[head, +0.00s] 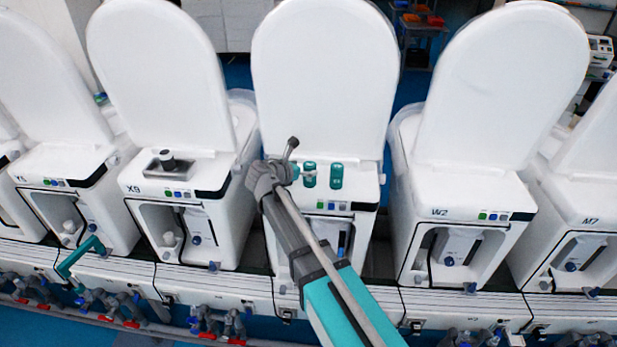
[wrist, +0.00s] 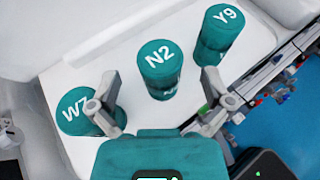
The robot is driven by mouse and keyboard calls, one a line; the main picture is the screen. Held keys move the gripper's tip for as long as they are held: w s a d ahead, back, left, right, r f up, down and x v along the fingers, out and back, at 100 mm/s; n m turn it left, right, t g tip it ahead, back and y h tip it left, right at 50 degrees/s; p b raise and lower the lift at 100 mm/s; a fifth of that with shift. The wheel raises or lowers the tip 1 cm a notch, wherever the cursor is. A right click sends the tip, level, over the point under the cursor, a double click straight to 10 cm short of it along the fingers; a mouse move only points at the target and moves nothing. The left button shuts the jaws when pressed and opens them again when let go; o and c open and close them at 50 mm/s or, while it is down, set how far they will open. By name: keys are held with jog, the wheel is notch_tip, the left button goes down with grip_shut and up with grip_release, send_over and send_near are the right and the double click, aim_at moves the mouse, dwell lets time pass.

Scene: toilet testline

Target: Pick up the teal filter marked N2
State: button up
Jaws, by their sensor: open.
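The teal filter marked N2 (wrist: 160,70) stands upright on a white toilet's top, between filter W7 (wrist: 76,108) on the left and filter Y9 (wrist: 220,33) on the right in the wrist view. My gripper (wrist: 155,100) is open above them. Its fingers lie to either side of N2 in the picture, with nothing held. The left finger overlaps W7 in view. In the head view, N2 (head: 309,175) appears to be the middle filter, just right of my gripper (head: 290,160), with another teal filter (head: 336,176) right of it. The leftmost is mostly hidden by my gripper.
The raised white lid (head: 325,75) stands close behind the filters. More white toilets, X9 (head: 180,210) and W2 (head: 465,215), stand on either side. A teal handle (head: 80,258) juts out at the left. Hoses and blue floor (wrist: 285,130) lie beyond the edge.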

jog(key=shift+b+x, duration=0.4)
jog(key=shift+x, duration=1.05)
jog(key=shift+r, duration=0.1)
jog(key=c, duration=1.3)
